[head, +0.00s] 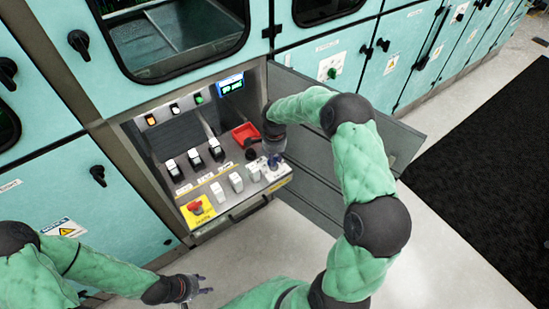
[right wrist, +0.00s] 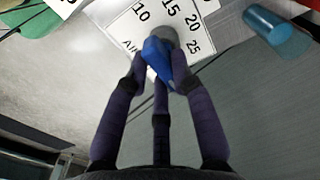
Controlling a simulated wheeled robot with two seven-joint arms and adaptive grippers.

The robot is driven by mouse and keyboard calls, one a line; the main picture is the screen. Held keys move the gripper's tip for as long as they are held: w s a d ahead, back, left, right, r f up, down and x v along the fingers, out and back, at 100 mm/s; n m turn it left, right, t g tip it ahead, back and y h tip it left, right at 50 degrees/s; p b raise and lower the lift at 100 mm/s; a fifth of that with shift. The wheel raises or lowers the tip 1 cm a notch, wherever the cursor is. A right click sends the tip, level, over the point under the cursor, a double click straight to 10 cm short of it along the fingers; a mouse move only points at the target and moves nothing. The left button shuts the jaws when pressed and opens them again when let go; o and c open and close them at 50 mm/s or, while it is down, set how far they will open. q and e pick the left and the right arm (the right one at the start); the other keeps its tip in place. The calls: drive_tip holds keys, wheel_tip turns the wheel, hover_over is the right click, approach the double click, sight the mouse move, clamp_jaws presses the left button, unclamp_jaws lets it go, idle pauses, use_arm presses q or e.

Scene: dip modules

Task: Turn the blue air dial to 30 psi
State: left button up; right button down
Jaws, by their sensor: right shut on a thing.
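The blue air dial (right wrist: 158,58) is at the top middle of the right wrist view, in front of a white plate (right wrist: 126,30) with the numbers 10, 15, 20 and 25. No 30 can be read; part of the plate is covered or out of view. The dial's exact pointing is unclear. My right gripper (right wrist: 160,72) has its dark purple fingers shut around the dial. In the head view my right gripper (head: 274,163) is at the right end of the control panel. My left gripper (head: 203,285) is low, well away from the panel, with its fingers apart and empty.
The panel shelf (head: 228,200) carries several white and black switches, a red knob on a yellow plate (head: 196,208) and a red tray (head: 244,134). A grey open door (head: 310,150) stands behind my right arm. A blue cylinder (right wrist: 278,32) is right of the dial.

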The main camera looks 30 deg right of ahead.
sight(275, 159)
drive_tip(key=c, duration=1)
unclamp_jaws()
drive_tip(key=shift+c, duration=0.2)
drive_tip(key=shift+r, duration=0.1)
wheel_tip(275, 159, up, 12)
